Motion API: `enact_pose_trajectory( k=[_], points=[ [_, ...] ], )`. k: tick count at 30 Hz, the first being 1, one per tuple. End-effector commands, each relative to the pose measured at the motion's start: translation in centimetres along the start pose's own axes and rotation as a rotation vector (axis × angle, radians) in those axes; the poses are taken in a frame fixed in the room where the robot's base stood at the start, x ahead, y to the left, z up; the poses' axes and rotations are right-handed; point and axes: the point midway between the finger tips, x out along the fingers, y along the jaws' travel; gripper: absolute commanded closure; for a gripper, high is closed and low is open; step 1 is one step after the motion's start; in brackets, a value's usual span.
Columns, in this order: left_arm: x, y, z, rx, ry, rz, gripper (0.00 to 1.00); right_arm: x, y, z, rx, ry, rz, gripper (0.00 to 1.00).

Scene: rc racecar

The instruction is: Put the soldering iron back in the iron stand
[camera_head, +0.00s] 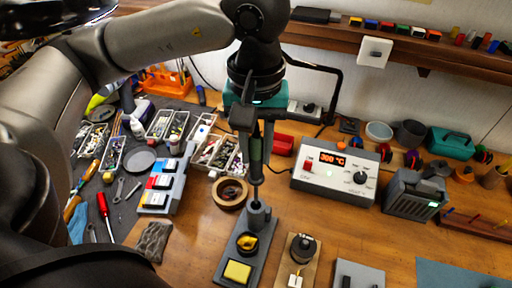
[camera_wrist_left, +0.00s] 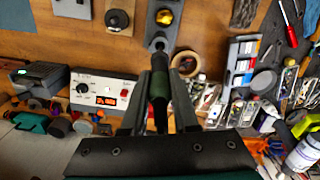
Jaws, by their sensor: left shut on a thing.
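My left gripper (camera_head: 257,142) is shut on the soldering iron (camera_head: 257,160), which has a dark green handle and points tip down. The iron stand (camera_head: 222,260) is a grey base with an upright holder tube (camera_head: 258,215), a cup of brass wool (camera_head: 247,242) and a yellow sponge (camera_head: 237,271). The iron hangs nearly upright over the tube, its tip at the tube's mouth; I cannot tell whether it is inside. In the left wrist view the iron (camera_wrist_left: 158,92) sits between both fingers of the gripper (camera_wrist_left: 159,105), pointing towards the tube (camera_wrist_left: 158,42). My right gripper is out of view.
A tape roll (camera_head: 229,192) lies just left of the tube. The soldering station (camera_head: 335,171), showing 300 °C, stands to the right. A small board with a dark knob (camera_head: 303,249) is right of the stand. Parts trays (camera_head: 215,152) and tools crowd the left.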

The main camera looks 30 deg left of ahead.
Motion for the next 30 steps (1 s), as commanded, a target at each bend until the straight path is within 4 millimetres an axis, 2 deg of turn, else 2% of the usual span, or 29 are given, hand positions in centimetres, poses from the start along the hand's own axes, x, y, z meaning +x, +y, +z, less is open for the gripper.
enact_pose_trajectory(
  k=[30],
  points=[
    [0.18, -0.03, -0.02, 0.0, 0.001, 0.0, 1.0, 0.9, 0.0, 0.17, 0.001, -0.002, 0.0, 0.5]
  ],
)
